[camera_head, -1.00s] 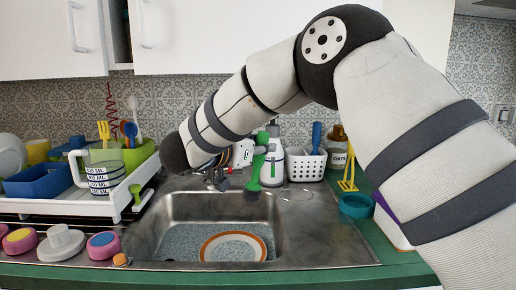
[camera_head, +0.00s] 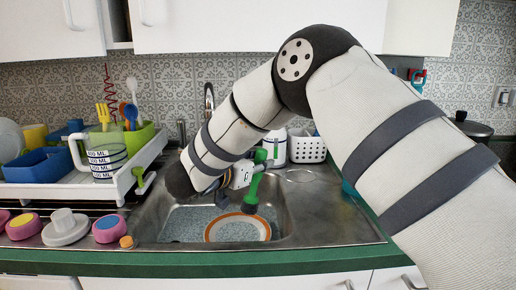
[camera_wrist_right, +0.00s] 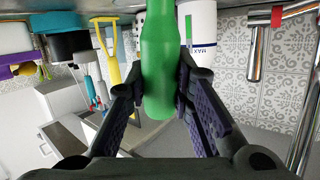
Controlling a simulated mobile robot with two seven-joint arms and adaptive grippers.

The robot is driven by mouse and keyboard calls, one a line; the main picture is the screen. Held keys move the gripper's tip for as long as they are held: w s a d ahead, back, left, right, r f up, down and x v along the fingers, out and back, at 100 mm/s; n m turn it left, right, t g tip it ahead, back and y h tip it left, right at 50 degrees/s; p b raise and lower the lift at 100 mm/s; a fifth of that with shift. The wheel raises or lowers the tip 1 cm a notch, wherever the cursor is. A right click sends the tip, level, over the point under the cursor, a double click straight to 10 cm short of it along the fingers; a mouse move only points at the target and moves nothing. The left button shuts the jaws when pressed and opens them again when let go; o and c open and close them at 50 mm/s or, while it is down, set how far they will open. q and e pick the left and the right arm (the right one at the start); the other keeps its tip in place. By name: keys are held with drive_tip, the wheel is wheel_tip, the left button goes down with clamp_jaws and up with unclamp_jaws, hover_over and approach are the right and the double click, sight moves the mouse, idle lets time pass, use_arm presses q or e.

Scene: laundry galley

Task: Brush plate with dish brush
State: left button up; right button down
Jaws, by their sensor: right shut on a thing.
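The plate (camera_head: 238,228), white with an orange rim band, lies in the metal sink. My right gripper (camera_head: 246,178) is over the sink, shut on the green dish brush (camera_head: 256,186). The brush hangs with its dark head down, above the plate's right part; I cannot tell for sure whether it touches the plate. In the right wrist view the brush's green handle (camera_wrist_right: 160,62) sits between the two dark finger pads of the gripper (camera_wrist_right: 163,98). The brush head is hidden there. My left gripper is not in view.
A white dish rack (camera_head: 118,190) with a measuring jug (camera_head: 103,154) stands left of the sink (camera_head: 285,222). A white bottle (camera_head: 275,148) and a perforated white basket (camera_head: 308,148) stand behind it. The tap (camera_head: 209,100) rises behind my arm. Several scrubbers line the left front.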

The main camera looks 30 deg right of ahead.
sight(253, 195)
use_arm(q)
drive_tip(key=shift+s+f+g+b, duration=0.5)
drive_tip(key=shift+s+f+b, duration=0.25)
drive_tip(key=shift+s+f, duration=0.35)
use_arm(e)
wheel_tip(253, 195, down, 8)
drive_tip(key=shift+f, duration=0.1)
drive_tip(key=c, duration=2.3)
unclamp_jaws()
clamp_jaws()
drive_tip(key=shift+f, duration=0.15)
